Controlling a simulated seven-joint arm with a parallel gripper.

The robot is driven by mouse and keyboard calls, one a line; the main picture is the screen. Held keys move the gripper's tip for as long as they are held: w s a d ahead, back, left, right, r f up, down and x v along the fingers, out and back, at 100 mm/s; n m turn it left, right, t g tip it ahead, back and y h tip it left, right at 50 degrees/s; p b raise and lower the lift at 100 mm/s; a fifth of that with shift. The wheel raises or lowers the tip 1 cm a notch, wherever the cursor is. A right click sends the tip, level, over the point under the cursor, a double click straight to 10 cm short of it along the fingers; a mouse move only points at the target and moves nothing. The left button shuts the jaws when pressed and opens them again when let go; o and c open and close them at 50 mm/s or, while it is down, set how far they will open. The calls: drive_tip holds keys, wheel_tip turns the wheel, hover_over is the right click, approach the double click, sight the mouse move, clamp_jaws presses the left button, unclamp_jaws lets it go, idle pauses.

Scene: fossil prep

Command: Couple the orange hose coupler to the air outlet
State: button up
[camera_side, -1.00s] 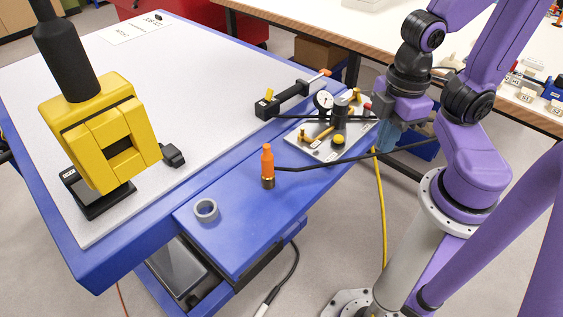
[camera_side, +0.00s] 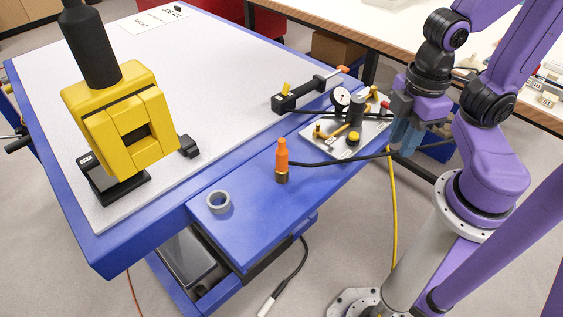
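The orange hose coupler (camera_side: 282,152) stands upright on the blue side shelf, with a dark and brass lower end. A black hose (camera_side: 335,162) runs from it to the right, past my gripper. The metal plate (camera_side: 340,151) behind it carries brass pipework (camera_side: 336,131), a round gauge and a dark cylinder. The air outlet seems to be part of this brass pipework, but I cannot tell which fitting. My gripper (camera_side: 402,142) points down at the plate's right side, apart from the coupler. Its fingers overlap in this view, so their opening is hidden.
A grey tape ring (camera_side: 210,204) lies on the blue shelf (camera_side: 245,235) left of the coupler. A yellow device (camera_side: 120,125) with a black handle stands on the grey tabletop. A black clamp-like tool (camera_side: 300,95) lies behind the plate. The front shelf is mostly clear.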

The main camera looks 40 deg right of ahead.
drive_tip(key=o, duration=0.4)
drive_tip(key=n+t+h, duration=0.8)
drive_tip(key=n+t, duration=0.3)
drive_tip(key=n, duration=0.5)
approach(284, 161)
drive_tip(key=x, duration=0.7)
drive_tip(key=shift+w+d+f, duration=0.2)
drive_tip(key=shift+w, duration=0.1)
drive_tip(key=shift+x, duration=2.7)
